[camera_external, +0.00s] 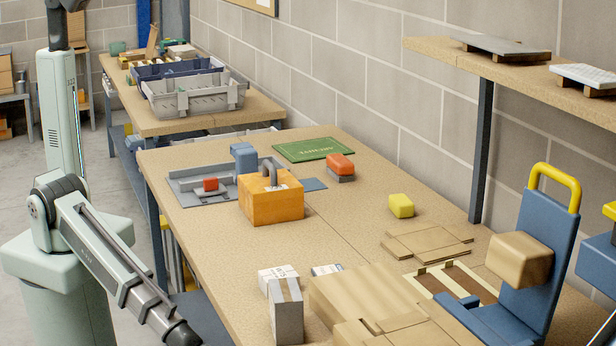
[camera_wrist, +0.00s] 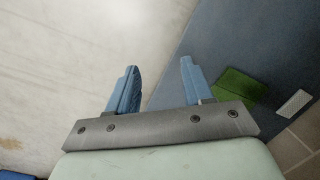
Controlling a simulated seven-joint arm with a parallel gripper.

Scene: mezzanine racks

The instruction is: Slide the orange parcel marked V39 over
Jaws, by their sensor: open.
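The orange parcel (camera_external: 278,207) sits upright on the workbench in the external view, beside the right end of a grey tray. It is box-shaped, with a dark grey handle on top and a small pale label; the marking is too small to read. My gripper (camera_wrist: 159,67) shows in the wrist view with its two blue fingers apart and nothing between them. In the external view my arm reaches down past the bottom edge, so the gripper is out of that picture. The parcel does not show in the wrist view.
The grey tray (camera_external: 190,172) holds a red block. A green mat (camera_external: 313,149), a red-topped block (camera_external: 341,164) and a yellow block (camera_external: 401,206) lie behind and right of the parcel. White boxes (camera_external: 287,318) and flat cardboard (camera_external: 427,243) occupy the near bench. Bench is clear between.

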